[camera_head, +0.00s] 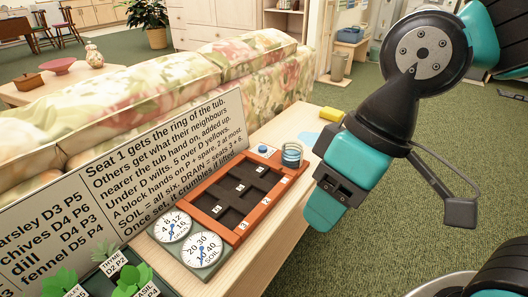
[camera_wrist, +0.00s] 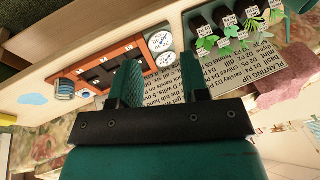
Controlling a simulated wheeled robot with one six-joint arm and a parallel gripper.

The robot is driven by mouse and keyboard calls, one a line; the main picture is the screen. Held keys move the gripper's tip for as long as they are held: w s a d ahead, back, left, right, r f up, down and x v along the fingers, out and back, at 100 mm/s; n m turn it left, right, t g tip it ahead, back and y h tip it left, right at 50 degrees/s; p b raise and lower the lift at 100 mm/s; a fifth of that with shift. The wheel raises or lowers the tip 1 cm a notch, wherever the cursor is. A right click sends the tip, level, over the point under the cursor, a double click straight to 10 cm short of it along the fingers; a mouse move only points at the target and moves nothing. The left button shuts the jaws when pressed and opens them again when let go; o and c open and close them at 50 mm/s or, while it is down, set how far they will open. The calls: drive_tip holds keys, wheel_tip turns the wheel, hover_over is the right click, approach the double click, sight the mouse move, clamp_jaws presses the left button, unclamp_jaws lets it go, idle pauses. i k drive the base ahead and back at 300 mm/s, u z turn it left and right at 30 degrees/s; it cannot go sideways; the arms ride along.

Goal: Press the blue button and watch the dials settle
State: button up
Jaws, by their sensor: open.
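Two white dials with blue needles, a 4-8-12 dial (camera_head: 172,226) and a SOIL dial (camera_head: 203,247), stand at the tray's near left end. My gripper (camera_head: 322,214) is right of the tray, apart from the button. Its two fingers (camera_wrist: 161,80) are spread with nothing between them.
A large text board (camera_head: 120,185) stands behind the tray, before a floral sofa (camera_head: 130,80). Potted herbs (camera_head: 130,282) are at the near left. A yellow block (camera_head: 331,114) and a light blue patch (camera_head: 305,138) lie at the table's far end. Green carpet is open at right.

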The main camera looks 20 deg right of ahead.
sight(262, 148)
drive_tip(key=z, duration=0.5)
drive_tip(key=k, duration=0.65)
drive_tip(key=z, duration=0.4)
drive_tip(key=i, duration=0.95)
drive_tip(key=u, duration=0.9)
drive_tip(key=i, duration=0.3)
drive_tip(key=u, duration=0.2)
